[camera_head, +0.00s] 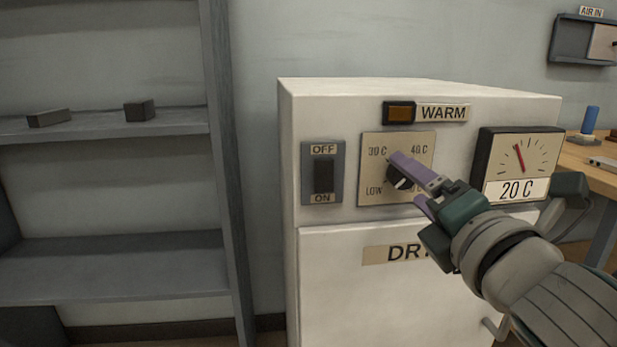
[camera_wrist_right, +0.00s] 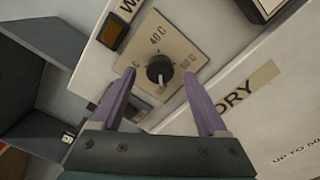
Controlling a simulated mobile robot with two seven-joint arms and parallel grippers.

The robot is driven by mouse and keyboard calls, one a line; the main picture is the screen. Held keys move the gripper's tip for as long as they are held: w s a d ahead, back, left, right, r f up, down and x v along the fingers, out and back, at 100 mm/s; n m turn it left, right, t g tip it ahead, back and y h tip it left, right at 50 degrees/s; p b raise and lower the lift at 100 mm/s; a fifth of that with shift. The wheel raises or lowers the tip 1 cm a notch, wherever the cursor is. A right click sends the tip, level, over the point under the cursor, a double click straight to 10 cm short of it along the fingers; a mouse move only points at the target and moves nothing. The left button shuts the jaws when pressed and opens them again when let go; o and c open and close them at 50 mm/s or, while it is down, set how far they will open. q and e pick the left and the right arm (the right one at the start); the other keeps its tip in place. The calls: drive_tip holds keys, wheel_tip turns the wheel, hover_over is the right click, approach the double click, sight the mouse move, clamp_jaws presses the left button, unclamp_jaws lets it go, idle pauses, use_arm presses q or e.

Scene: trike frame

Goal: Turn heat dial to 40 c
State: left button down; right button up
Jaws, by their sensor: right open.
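The heat dial (camera_head: 400,177) is a round black knob with a pale pointer mark, on a beige plate (camera_head: 372,143) marked LOW, 30 C and 40 C in the head view. In the right wrist view the dial (camera_wrist_right: 159,70) sits between the two purple fingers, with 40 C above it and another label to its right. My right gripper (camera_head: 408,180) is open, its fingers on either side of the dial; I cannot tell whether they touch it. My left gripper is not in view.
The white dryer cabinet (camera_head: 340,270) carries an OFF/ON switch (camera_head: 323,175), an amber WARM lamp (camera_head: 399,112) and a gauge (camera_head: 520,158) reading 20 C. Grey shelves (camera_head: 110,128) stand at left. A wooden bench (camera_head: 590,166) is at right.

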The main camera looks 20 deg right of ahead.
sight(401, 174)
drive_tip(key=shift+x, duration=1.35)
clamp_jaws()
